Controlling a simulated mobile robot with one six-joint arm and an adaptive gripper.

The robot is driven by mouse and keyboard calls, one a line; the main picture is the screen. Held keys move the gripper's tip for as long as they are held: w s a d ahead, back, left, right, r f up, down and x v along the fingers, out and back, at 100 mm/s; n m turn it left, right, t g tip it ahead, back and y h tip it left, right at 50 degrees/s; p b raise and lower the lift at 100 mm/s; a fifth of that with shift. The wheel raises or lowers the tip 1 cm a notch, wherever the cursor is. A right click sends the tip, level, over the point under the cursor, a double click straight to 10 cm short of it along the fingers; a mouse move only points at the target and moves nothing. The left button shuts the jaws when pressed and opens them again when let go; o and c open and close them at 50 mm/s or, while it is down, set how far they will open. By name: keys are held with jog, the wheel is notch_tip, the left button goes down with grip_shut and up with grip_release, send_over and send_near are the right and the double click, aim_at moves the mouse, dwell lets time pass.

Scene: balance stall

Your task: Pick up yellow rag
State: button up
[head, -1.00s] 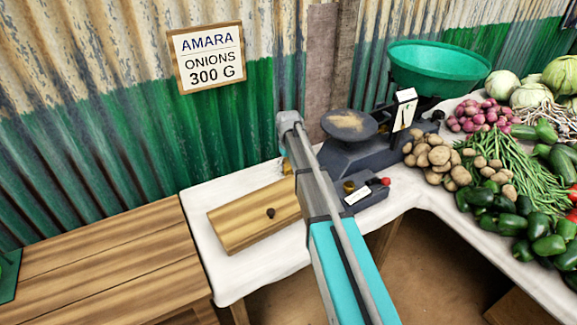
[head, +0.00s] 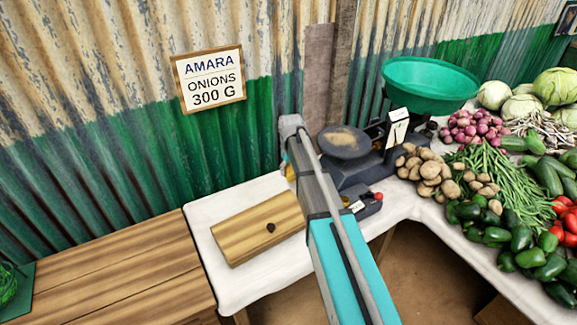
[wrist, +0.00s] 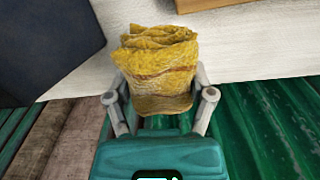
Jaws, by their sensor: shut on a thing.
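The yellow rag (wrist: 155,62) is bunched and folded between the two fingers of my gripper (wrist: 160,98) in the wrist view. My gripper is shut on it, and the rag sticks out past the fingertips. In the head view only a small yellow bit of the rag (head: 290,172) shows at the left side of my arm. The gripper itself is mostly hidden behind the arm there. I cannot tell for sure how far the rag is above the white-covered table (head: 235,285).
A wooden box with a dark knob (head: 240,225) lies on the white cloth left of my arm. A balance scale with a green pan (head: 430,85) stands to the right, beside potatoes (head: 428,172). A corrugated wall (head: 130,110) is close behind. A wooden bench (head: 120,260) is at the left.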

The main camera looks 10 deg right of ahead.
jog(key=s+d+r+p, duration=0.1)
jog(key=s+r+p, duration=0.3)
jog(key=s, duration=0.5)
jog(key=shift+s+r, duration=0.3)
jog(key=shift+r, duration=0.15)
jog(key=shift+d, duration=0.1)
